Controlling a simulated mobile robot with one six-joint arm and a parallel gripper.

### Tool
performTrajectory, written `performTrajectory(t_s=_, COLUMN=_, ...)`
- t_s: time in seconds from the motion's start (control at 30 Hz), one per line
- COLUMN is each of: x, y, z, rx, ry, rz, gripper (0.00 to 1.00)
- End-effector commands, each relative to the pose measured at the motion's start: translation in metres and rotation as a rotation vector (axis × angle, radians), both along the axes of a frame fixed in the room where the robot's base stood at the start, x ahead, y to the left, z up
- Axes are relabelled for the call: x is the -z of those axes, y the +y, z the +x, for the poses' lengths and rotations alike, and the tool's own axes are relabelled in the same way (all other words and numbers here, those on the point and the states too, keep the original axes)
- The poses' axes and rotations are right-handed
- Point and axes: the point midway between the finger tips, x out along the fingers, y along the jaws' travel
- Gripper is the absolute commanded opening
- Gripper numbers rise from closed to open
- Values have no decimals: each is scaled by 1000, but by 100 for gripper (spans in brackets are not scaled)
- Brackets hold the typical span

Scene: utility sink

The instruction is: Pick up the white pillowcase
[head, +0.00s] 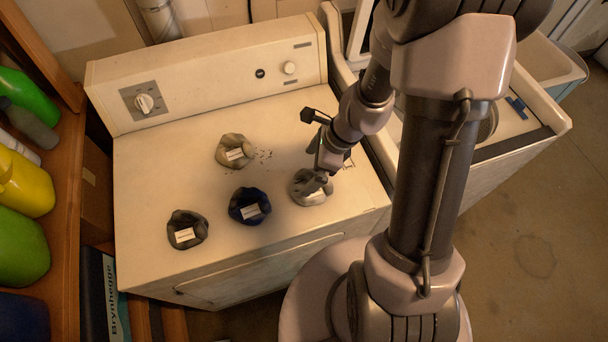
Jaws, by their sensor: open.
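Several crumpled cloth bundles, each with a pale label, lie on the white dryer top. The lightest one, off-white to light grey, looks like the white pillowcase (304,194) and lies at the right, near the front edge. My gripper (321,180) is open, pointing down right over this bundle and hiding part of its upper right side. I cannot tell whether the fingers touch the cloth. The label texts are too small to read.
A beige-grey bundle (231,150), a dark blue bundle (246,203) and a dark grey bundle (187,230) lie left of my gripper on the dryer top (150,170). The control panel (205,75) rises behind. Shelves with bottles (25,185) stand left; a sink is right.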

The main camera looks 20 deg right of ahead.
Motion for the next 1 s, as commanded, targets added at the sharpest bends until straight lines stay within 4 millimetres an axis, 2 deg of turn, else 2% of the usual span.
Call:
performTrajectory(t_s=0.03, x=18, y=4, z=1, rx=-3, ry=1, rz=0, gripper=100)
performTrajectory(t_s=0.23, x=40, y=13, z=6, rx=-3, ry=-1, rz=-1, gripper=100)
performTrajectory(t_s=0.43, x=78, y=25, z=10, rx=-5, ry=0, rz=-1, gripper=100)
performTrajectory(t_s=0.53, x=84, y=28, z=12, rx=-3, ry=-2, rz=-2, gripper=100)
performTrajectory(t_s=0.73, x=82, y=28, z=13, rx=-3, ry=-2, rz=-1, gripper=100)
performTrajectory(t_s=1.0, x=82, y=28, z=12, rx=-3, ry=-2, rz=-1, gripper=49)
